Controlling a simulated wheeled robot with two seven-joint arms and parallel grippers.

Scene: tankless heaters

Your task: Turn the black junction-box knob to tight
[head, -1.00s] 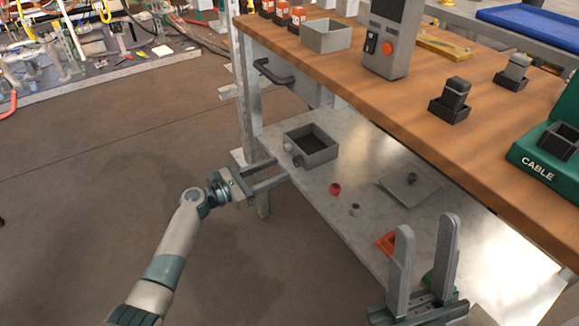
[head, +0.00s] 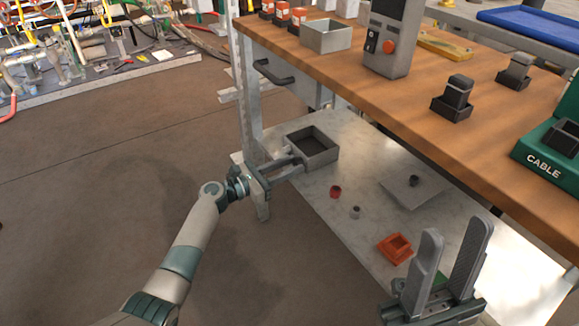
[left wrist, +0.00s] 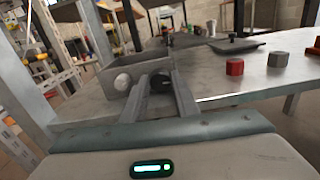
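The junction box is a grey open-topped box (head: 312,150) on the light lower shelf, near its left end. In the left wrist view the box (left wrist: 101,78) carries a white round knob (left wrist: 122,82) and a black knob (left wrist: 160,82) on its facing side. My left gripper (head: 301,165) reaches the box from the front left. Its fingertips (left wrist: 159,84) stand on either side of the black knob, which nearly fills the gap. Whether they press on it I cannot tell. The head view hides the black knob behind the fingers. My right gripper (head: 450,265) is open and empty, fingers pointing up.
On the lower shelf lie a red cap (head: 335,191), a small grey nut (head: 355,212), a grey plate (head: 411,191) and an orange square part (head: 395,248). The wooden bench top (head: 420,110) overhangs the shelf. A metal leg (head: 247,100) stands beside my left gripper.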

